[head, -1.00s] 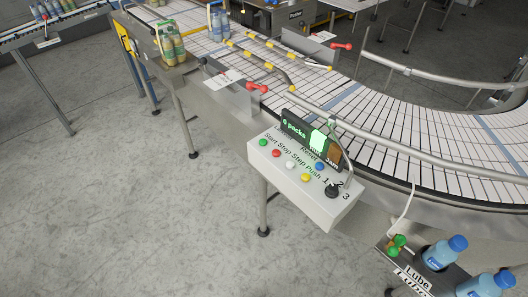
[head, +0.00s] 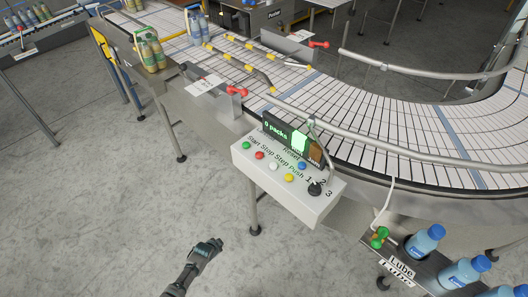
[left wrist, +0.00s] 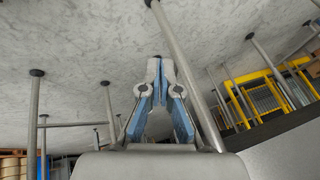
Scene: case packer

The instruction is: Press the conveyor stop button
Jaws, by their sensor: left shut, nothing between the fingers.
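The red Stop button (head: 259,155) is on the sloped face of the white control box (head: 300,200). It sits between the green Start button (head: 246,145) and the white Step button (head: 273,166). My left gripper (head: 215,243) is below and left of the box in the head view, over the floor and apart from the box. In the left wrist view its two fingers (left wrist: 161,62) meet at the tips with nothing between them. My right gripper is in neither view.
A yellow button (head: 289,178), a blue button (head: 302,166) and a black selector knob (head: 314,188) share the panel. A display (head: 285,135) stands behind it. Blue Lube bottles (head: 424,241) stand at the lower right. The floor left of the box is clear.

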